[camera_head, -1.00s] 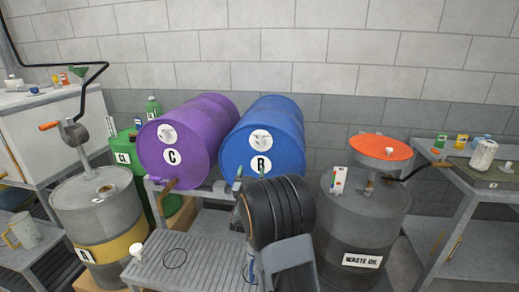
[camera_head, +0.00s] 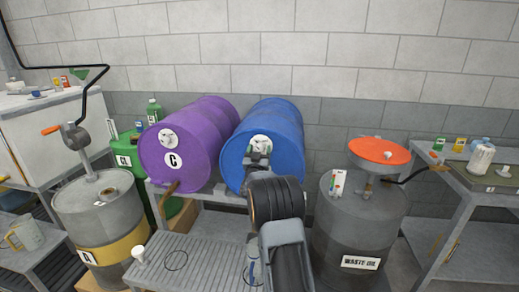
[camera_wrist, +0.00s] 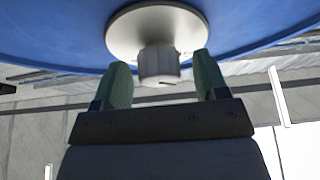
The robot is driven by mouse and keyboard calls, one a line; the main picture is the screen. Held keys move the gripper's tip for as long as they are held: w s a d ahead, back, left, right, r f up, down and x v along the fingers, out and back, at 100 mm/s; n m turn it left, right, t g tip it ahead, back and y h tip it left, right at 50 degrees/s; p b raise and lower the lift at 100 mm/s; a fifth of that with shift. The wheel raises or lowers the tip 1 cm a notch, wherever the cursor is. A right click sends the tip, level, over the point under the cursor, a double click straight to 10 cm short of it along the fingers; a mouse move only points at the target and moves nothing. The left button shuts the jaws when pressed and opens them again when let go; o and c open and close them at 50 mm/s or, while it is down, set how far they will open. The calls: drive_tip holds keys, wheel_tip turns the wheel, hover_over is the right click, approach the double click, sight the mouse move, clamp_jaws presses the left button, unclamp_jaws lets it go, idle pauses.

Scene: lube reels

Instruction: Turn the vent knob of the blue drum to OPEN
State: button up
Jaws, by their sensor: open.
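The blue drum (camera_head: 284,125) lies on its side on a rack in the middle. The vent knob (camera_wrist: 159,66) is a pale ribbed cylinder on a round light plate (camera_wrist: 125,32) on the drum's face. My gripper (camera_wrist: 159,82) is open in front of the drum. Its two green fingers stand left and right of the knob, with a small gap on each side in the wrist view. In the head view my gripper (camera_head: 258,150) covers most of the knob and plate. The knob's position marks cannot be read.
A purple drum (camera_head: 205,135) marked C lies close on the left. A grey waste oil drum (camera_head: 355,225) with an orange funnel (camera_head: 380,151) stands on the right. A grated shelf (camera_head: 200,262) is in front, below the drums.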

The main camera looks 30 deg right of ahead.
drive_tip(key=shift+w+d+r, duration=0.1)
drive_tip(key=shift+w+d, duration=0.1)
drive_tip(key=c, duration=0.9)
